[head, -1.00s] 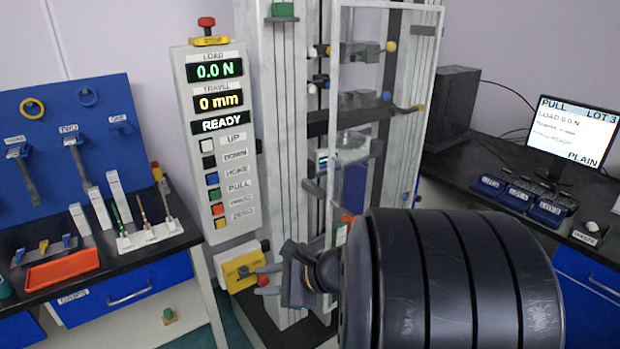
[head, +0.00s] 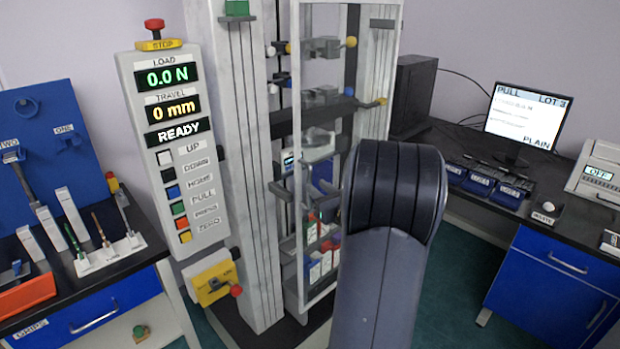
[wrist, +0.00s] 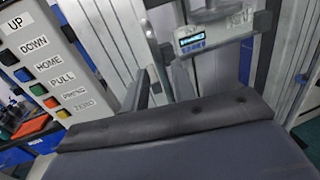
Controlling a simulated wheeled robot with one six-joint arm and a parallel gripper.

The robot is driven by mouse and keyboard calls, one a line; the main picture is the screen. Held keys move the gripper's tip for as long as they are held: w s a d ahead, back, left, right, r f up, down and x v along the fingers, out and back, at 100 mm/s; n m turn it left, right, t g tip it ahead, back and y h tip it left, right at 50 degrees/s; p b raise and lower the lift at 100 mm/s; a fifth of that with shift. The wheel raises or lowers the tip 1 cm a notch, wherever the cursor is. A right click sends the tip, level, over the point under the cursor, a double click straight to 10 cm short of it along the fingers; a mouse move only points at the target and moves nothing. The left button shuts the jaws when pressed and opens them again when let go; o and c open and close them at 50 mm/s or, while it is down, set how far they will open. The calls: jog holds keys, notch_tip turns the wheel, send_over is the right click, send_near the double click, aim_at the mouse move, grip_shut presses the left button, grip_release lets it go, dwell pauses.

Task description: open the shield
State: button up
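The shield (head: 297,130) is a tall clear panel in a pale frame. It stands across the front of the test machine in the head view and looks shut. My arm covers the shield's lower right part. My gripper is hidden behind my arm in the head view.
The control panel (head: 168,128) reads 0.0 N, 0 mm and READY. A yellow box with a red knob (head: 213,283) sits low on the machine's left. Benches stand on both sides, the right one with a monitor (head: 527,117). Open floor shows at the lower right.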

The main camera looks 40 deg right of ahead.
aim_at(311, 182)
jog(key=w, duration=0.3)
jog(key=w+p, duration=0.1)
jog(key=shift+w+d, duration=0.25)
jog(key=shift+w, duration=0.15)
grip_shut()
